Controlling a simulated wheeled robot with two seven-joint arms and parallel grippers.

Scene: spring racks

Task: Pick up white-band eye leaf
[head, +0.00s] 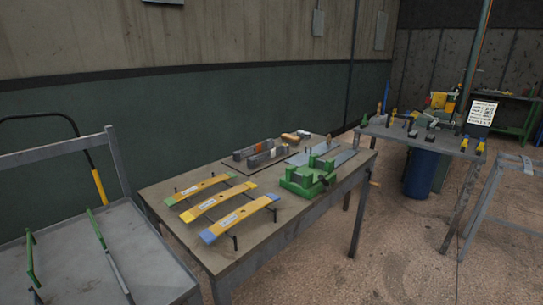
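Three curved yellow leaves lie side by side on small dark stands on the wooden-topped table in the head view. The far leaf (200,187) has green ends. The middle leaf (218,206) looks yellow to its ends. The near leaf (240,218) has blue ends. Each seems to carry a pale mark near its middle, too small to read. I cannot tell which of them, if any, is the white-band eye leaf. Neither of my grippers is in view.
On the table (262,254), a green fixture (306,180) stands right of the leaves, with grey blocks (262,154) behind. A grey cart (150,262) with green bars stands at the left. Another bench (420,139) with tools and a blue bin (420,174) are at the right.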

